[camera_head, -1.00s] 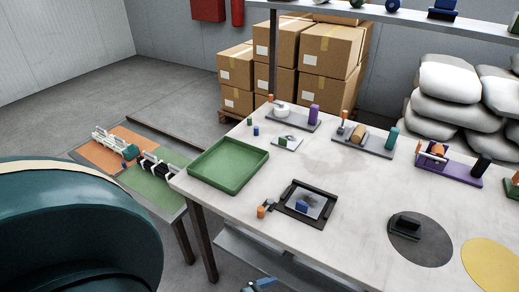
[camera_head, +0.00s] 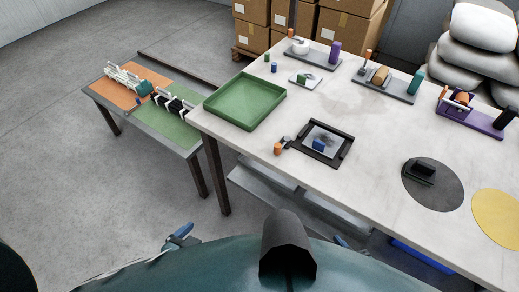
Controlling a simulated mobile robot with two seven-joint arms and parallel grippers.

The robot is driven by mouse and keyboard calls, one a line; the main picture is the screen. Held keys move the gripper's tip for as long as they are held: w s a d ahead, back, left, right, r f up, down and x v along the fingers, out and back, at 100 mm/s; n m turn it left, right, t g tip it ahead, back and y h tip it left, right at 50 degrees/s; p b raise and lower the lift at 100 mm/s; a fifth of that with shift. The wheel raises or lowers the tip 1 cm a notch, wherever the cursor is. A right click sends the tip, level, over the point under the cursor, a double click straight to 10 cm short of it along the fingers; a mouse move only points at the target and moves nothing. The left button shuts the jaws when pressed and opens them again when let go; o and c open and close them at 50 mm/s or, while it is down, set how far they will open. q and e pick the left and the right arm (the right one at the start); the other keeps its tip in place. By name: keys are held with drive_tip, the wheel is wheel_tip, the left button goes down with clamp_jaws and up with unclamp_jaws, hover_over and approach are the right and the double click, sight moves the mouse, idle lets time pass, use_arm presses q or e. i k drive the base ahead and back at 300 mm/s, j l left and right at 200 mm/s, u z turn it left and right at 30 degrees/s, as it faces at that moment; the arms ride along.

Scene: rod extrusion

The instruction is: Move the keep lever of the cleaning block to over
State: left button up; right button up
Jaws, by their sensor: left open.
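I cannot tell for certain which fixture is the cleaning block. A black frame (camera_head: 343,153) near the table's front edge holds a grey plate with a dark smudge and a blue block (camera_head: 319,145). At its left corner is a small grey fitting with an orange-tipped lever (camera_head: 278,148); its exact setting is too small to read. My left gripper (camera_head: 181,236), with blue parts, is low, off the table's front, open and apart from the fixtures. My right gripper (camera_head: 342,241) barely shows behind my body's edge; its jaws are hidden.
A green tray (camera_head: 244,120) stands left of the frame. Fixtures with a white (camera_head: 300,46), a tan (camera_head: 380,75) and an orange roller (camera_head: 461,98) line the back. A dark disc (camera_head: 433,197) and yellow disc (camera_head: 498,215) lie right. A low side table (camera_head: 150,128) stands left.

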sight(278, 147)
drive_tip(key=j+z, duration=0.45)
drive_tip(key=j, duration=0.95)
